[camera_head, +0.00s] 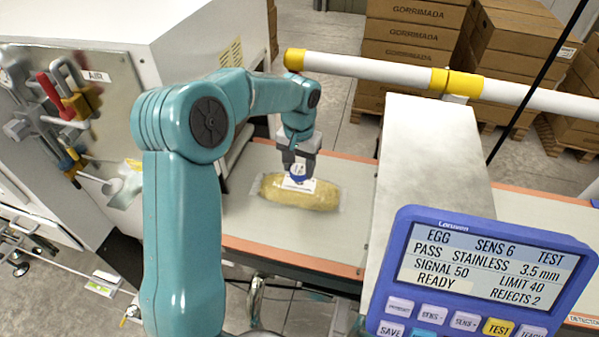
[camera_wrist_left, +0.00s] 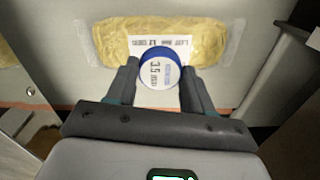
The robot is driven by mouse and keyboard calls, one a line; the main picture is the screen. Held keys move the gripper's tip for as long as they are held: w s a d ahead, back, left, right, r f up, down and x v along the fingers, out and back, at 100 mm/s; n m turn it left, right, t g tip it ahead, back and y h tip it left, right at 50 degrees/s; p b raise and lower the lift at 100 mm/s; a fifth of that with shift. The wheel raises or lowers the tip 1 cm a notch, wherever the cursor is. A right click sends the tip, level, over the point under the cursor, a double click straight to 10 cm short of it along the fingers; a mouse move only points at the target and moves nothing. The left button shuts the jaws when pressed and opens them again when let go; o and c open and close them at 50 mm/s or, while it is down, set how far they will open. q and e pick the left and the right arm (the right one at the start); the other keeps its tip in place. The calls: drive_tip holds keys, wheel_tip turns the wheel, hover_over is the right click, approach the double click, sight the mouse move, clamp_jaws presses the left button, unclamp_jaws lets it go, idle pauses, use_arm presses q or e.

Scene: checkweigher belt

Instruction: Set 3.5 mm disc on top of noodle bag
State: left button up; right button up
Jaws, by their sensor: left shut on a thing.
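The noodle bag (camera_head: 322,197) is a yellow packet with clear ends and a white label, lying flat on the belt. It also shows in the left wrist view (camera_wrist_left: 207,42). The 3.5 mm disc (camera_wrist_left: 160,68) is white with a blue rim and sits between the fingertips of my left gripper (camera_wrist_left: 158,84), which is shut on it. In the head view my left gripper (camera_head: 297,172) points down over the bag's label, and the disc is mostly hidden there. I cannot tell whether the disc touches the bag. My right gripper is not in view.
The pale belt (camera_head: 270,222) has free room around the bag. A grey metal housing (camera_head: 430,150) stands to the right, with a blue display panel (camera_head: 480,275) in front. A white-and-yellow rail (camera_head: 380,70) runs behind. A white machine cabinet (camera_head: 110,30) stands left.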

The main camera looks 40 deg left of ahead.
sight(299, 169)
use_arm(q)
wheel_tip(299, 169, down, 3)
drive_tip(key=shift+s+r, duration=0.1)
drive_tip(key=shift+r, duration=0.1)
drive_tip(key=shift+w+f, duration=0.2)
drive_tip(key=shift+f, duration=0.1)
drive_tip(key=shift+s, duration=0.1)
drive_tip(key=shift+f, duration=0.15)
drive_tip(key=o, duration=1)
drive_tip(key=shift+r, duration=0.4)
wheel_tip(299, 169, up, 12)
drive_tip(key=shift+f, duration=0.15)
